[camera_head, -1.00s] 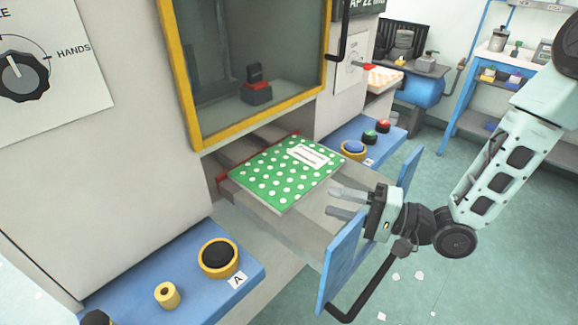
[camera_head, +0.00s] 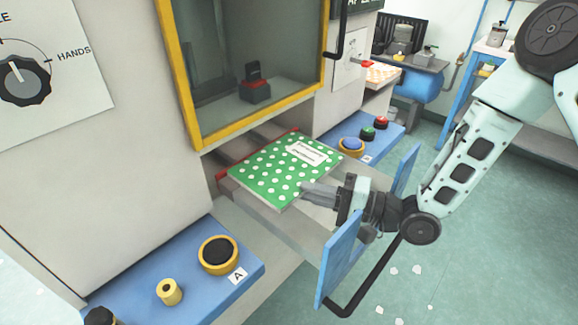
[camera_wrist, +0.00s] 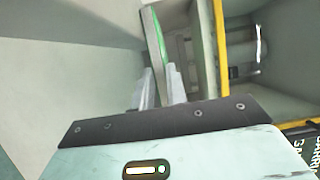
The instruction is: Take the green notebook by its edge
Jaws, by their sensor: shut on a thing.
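The green notebook (camera_head: 278,166) with white dots and a white label lies over the open drawer (camera_head: 288,226) under the yellow-framed window. My gripper (camera_head: 306,191) comes from the right, over the drawer, and its fingers are at the notebook's near right edge. In the wrist view the notebook (camera_wrist: 154,40) shows edge-on, and its edge runs between the two fingers (camera_wrist: 158,88). My gripper is shut on that edge. The fingertips are partly hidden by the notebook in the head view.
The drawer's blue front (camera_head: 340,260) with a dark handle (camera_head: 372,283) stands below my gripper. A blue ledge with a black button (camera_head: 219,254) and a yellow spool-like part (camera_head: 169,291) is at left. Another button ledge (camera_head: 352,146) lies behind the drawer.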

